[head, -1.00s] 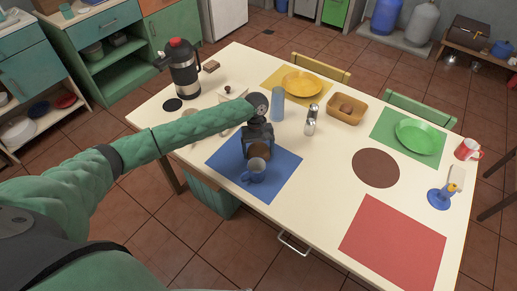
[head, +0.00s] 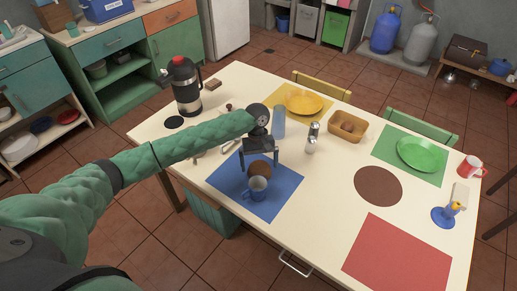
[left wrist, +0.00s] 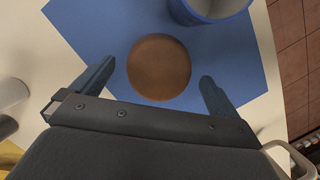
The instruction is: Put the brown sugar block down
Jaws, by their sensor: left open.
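The brown sugar block (head: 259,170) is a round brown piece on the blue placemat (head: 284,187), just behind the blue mug (head: 257,187). It also shows in the left wrist view (left wrist: 159,67), with the mug (left wrist: 205,8) beside it near the top edge. My left gripper (head: 259,160) is above the block. Its two fingers (left wrist: 155,85) stand wide apart on either side of the block, with a gap on both sides. The gripper is open and holds nothing. My right gripper is not in view.
A blue cylinder (head: 278,122) and metal shakers (head: 312,140) stand right of the gripper. A black and silver flask (head: 186,88) is at the back left. A wooden bowl (head: 347,128) sits farther right. Bare tabletop (head: 325,190) lies right of the blue mat.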

